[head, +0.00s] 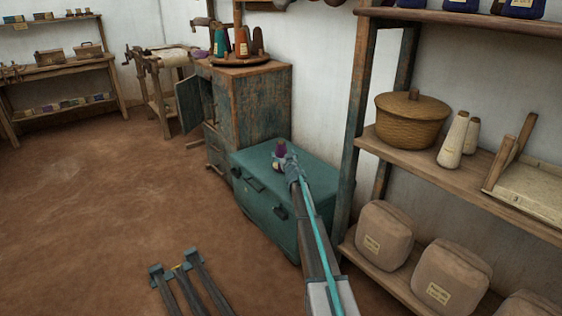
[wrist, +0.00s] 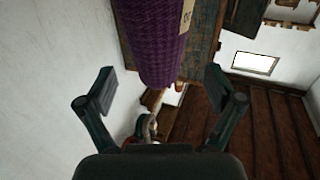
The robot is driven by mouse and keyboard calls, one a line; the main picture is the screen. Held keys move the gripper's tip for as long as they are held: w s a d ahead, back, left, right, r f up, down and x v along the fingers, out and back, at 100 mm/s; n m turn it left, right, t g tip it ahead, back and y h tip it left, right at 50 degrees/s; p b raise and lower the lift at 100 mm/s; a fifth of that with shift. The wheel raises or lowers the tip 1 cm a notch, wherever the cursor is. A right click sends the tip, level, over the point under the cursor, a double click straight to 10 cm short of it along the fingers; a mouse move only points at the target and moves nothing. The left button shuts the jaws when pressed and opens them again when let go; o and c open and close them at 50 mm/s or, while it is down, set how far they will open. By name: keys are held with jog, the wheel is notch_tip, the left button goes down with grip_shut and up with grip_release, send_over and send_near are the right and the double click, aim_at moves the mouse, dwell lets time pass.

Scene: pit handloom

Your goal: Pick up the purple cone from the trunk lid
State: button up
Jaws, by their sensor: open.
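The purple cone (head: 281,148) stands on the lid of the teal trunk (head: 262,172) in the head view, partly hidden by my gripper (head: 289,160). In the wrist view, the purple cone (wrist: 153,38) is large at the top centre, with a pale label on its right side and its upper part cut off by the frame. My gripper (wrist: 160,88) is open, with one finger to each side of the cone's line. There is a visible gap between each finger and the cone. How far the cone reaches between the fingers is hard to tell.
A worn cabinet (head: 253,104) with an open door stands behind the trunk and carries a tray (head: 240,60) of coloured cones. A wooden shelf (head: 437,170) with a lidded basket (head: 411,120) and sacks (head: 383,236) rises close on the right. The floor at left is clear.

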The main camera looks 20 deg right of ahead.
jog(key=shift+w+d+r+b, duration=0.15)
jog(key=shift+w+b, duration=0.1)
jog(key=shift+w, duration=0.65)
jog(key=shift+w+d+b, duration=0.2)
jog(key=shift+w+b, duration=0.1)
jog(key=shift+w, duration=0.55)
jog(key=shift+w+d+r+b, duration=0.15)
jog(key=shift+w+b, duration=0.1)
jog(key=shift+w, duration=0.65)
jog(key=shift+f, duration=0.1)
grip_shut()
